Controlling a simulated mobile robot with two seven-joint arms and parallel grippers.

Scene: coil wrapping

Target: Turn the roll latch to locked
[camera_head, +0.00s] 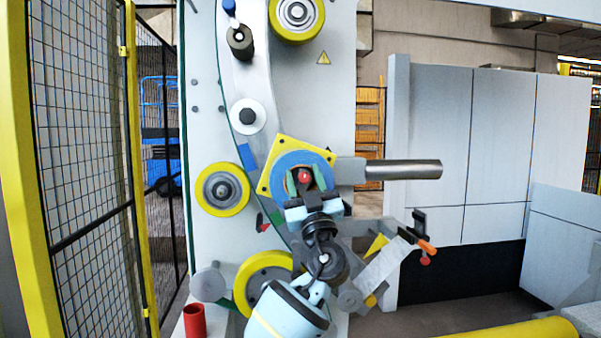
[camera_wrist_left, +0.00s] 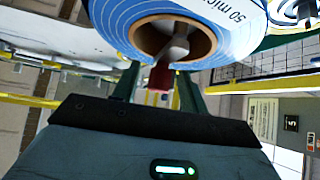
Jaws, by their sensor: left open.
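The roll (camera_head: 288,160) is blue and sits on the machine's front, before a yellow square plate (camera_head: 268,183). In the left wrist view the roll (camera_wrist_left: 235,42) shows printed lettering and a brown core (camera_wrist_left: 208,40). A grey piece with a red end, apparently the roll latch (camera_wrist_left: 160,76), sticks out of the core. Its red end (camera_head: 304,177) also shows in the head view. My left gripper (camera_head: 305,180) is open in front of the roll. Its two fingers (camera_wrist_left: 158,92) stand on either side of the red end, with gaps visible. Whether the latch is locked cannot be told.
A metal bar (camera_head: 403,169) sticks out to the right of the roll. Yellow rollers (camera_head: 222,189) lie around it. A black clamp with an orange handle (camera_head: 427,247) is at lower right. A yellow mesh fence (camera_head: 85,150) stands at left, and a red cylinder (camera_head: 194,321) is at lower left.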

